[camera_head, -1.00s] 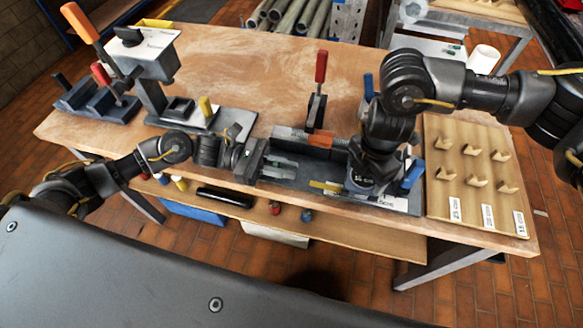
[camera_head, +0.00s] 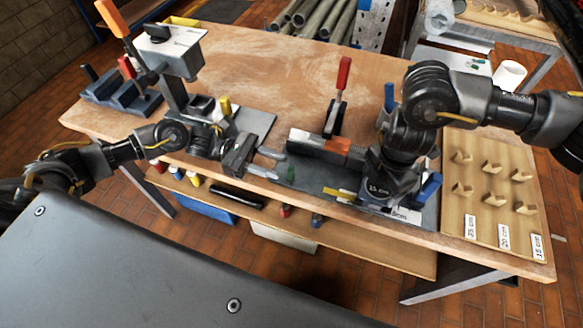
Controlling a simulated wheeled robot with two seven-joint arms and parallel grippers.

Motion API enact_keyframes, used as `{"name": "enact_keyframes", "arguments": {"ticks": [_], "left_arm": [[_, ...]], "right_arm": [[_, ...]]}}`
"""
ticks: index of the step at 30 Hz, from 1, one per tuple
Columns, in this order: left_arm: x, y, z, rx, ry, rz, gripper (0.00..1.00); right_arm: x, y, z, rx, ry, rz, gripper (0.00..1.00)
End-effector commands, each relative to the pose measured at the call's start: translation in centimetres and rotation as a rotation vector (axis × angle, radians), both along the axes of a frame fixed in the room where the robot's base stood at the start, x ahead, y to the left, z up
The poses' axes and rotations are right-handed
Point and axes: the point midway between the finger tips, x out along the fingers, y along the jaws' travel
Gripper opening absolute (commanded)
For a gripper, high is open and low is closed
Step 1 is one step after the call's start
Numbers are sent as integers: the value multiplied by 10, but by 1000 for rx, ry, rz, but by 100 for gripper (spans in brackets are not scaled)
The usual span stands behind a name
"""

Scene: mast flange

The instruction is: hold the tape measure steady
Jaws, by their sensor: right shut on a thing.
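A flat yellow strip (camera_head: 341,193), seemingly part of the tape measure, sticks out to the left from under my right gripper (camera_head: 384,204). The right gripper points down at the bench's front edge, at the right end of a dark fixture (camera_head: 310,172). It is shut on the tape measure, whose body its wrist hides. My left gripper (camera_head: 267,162) is open and empty, its two fingers apart and pointing right at the left end of the fixture.
A red-handled clamp (camera_head: 341,90) stands behind the fixture. A pegged wooden board (camera_head: 487,215) with length labels lies at the right. The bench middle (camera_head: 270,75) is clear.

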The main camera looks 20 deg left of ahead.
Motion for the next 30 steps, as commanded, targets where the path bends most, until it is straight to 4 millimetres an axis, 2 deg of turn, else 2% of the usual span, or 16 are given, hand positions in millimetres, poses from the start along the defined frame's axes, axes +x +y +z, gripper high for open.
{"name": "enact_keyframes", "arguments": {"ticks": [3,9,20,21,26,30], "left_arm": [[1,23,0,3,0,2,36],[1,45,0,1,0,1,36],[0,51,0,0,-1,0,36],[0,51,0,0,-1,0,36],[0,50,0,0,-1,0,36],[0,50,0,0,-1,1,36]], "right_arm": [[0,0,0,1,-1,0,35],[0,0,0,1,-1,0,35],[0,0,0,1,-1,0,35],[0,0,0,1,-1,0,80],[0,0,0,1,-1,-1,100],[1,1,1,3,-3,-1,100]]}}
